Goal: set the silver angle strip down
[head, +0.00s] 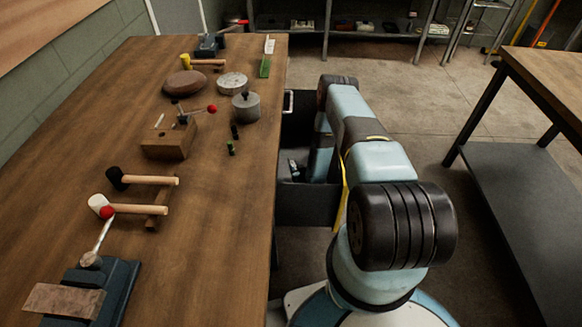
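I cannot make out a silver angle strip for certain in the head view. My arm reaches away from my base, bends over and goes down at the open drawer (305,207) on the right side of the wooden workbench (215,215). A small dark part (295,169) at the drawer, beside the arm's lower end, may be my gripper. Its fingers cannot be told apart, and whether it holds anything does not show. The arm hides part of the drawer's inside.
A vise (118,285) with a flat brownish plate (62,300) stands at the bench's near left. Two mallets (148,180) (140,209), a wooden block (168,144) and grey round pieces (246,107) sit farther back. Another table (550,70) stands at right. The bench's near right is clear.

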